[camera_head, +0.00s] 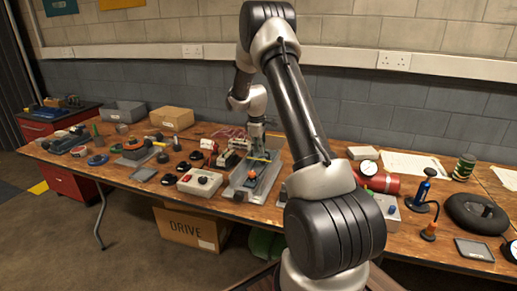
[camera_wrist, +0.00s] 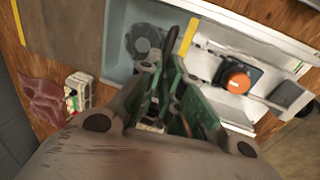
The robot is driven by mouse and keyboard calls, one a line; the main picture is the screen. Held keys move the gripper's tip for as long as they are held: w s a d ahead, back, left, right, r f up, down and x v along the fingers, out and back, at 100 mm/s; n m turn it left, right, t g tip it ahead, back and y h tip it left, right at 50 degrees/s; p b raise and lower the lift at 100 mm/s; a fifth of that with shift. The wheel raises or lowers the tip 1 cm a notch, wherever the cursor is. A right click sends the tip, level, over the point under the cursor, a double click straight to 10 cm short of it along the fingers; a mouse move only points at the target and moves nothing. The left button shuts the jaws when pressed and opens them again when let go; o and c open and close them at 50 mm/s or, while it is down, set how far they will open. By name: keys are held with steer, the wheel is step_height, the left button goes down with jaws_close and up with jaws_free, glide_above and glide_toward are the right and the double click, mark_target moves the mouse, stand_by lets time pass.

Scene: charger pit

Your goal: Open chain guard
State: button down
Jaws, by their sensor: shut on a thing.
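The chain guard (camera_wrist: 122,68) looks like a pale blue-grey cover with a yellow strip (camera_wrist: 188,37) along one edge; in the wrist view a dark round wheel shape shows within its outline. In the head view the yellow edge (camera_head: 259,156) shows just below my gripper (camera_head: 256,143), on the grey plate of the rig (camera_head: 269,183). My gripper (camera_wrist: 172,72), with green fingers, is shut on the guard near its yellow edge. The exact contact is hidden between the fingers. The tilt of the guard is hard to tell.
An orange knob on a black block (camera_wrist: 235,79) stands on the plate beside the guard. A grey control box (camera_head: 200,182) is left of the rig. Several tools and parts crowd the bench on both sides. The wall (camera_head: 345,97) is close behind.

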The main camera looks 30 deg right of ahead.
steer(key=c, duration=1.6)
jaws_free()
steer(key=shift+o, duration=0.2)
step_height(320, 180, up, 12)
steer(key=s+a, duration=0.1)
steer(key=a, duration=0.1)
steer(key=shift+s+f, duration=0.15)
steer(key=shift+s, duration=0.1)
steer(key=shift+d, duration=0.1)
